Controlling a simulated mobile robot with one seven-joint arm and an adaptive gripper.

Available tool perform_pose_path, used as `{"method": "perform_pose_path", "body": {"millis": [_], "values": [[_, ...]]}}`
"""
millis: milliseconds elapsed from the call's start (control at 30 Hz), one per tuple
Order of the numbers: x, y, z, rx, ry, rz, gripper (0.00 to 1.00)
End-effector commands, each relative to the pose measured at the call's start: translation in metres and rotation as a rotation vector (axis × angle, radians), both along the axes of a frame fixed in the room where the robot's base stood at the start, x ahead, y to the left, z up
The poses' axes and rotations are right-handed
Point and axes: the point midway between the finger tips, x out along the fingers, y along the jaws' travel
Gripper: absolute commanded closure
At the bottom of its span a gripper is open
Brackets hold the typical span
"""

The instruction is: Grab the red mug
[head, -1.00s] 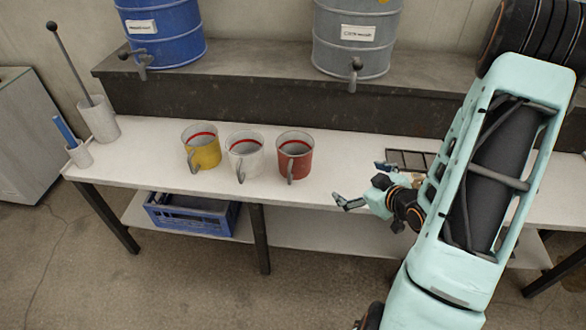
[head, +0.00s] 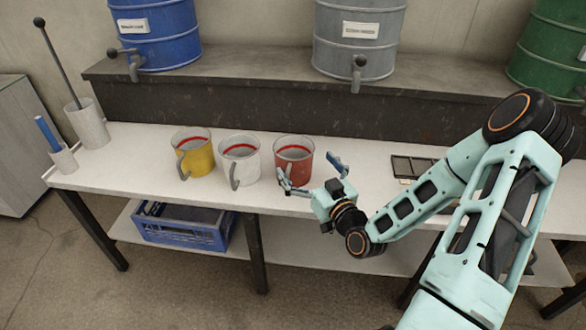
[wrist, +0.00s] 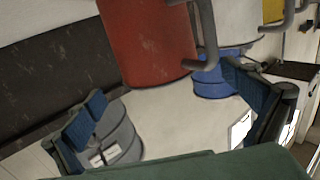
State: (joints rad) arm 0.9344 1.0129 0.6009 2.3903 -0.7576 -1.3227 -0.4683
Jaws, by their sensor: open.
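The red mug (head: 294,163) stands upright on the white table, rightmost in a row of three. My gripper (head: 312,173) is open at the mug's front right, with one finger in front of the mug near its handle and the other to its right. In the wrist view the red mug (wrist: 148,42) fills the upper middle, its grey handle (wrist: 208,40) to the right. The open blue-padded fingers of my gripper (wrist: 168,98) show at left and right, with the mug beyond them, not clasped.
A white mug (head: 240,165) stands close left of the red one, and a yellow mug (head: 199,160) is further left. A dark tray (head: 412,168) lies to the right. Blue (head: 165,35) and grey (head: 356,40) barrels stand on the ledge behind.

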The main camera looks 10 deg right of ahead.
Motion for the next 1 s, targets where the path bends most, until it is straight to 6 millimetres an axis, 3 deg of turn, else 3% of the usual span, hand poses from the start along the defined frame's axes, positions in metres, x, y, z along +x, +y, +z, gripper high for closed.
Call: {"method": "perform_pose_path", "body": {"millis": [300,633,1000], "values": [[0.042,0.011,-0.007,-0.001,-0.001,0.001,0.00],[0.049,0.013,-0.006,-0.001,0.002,0.001,0.00],[0.048,0.013,-0.006,-0.001,0.002,0.001,0.41]]}}
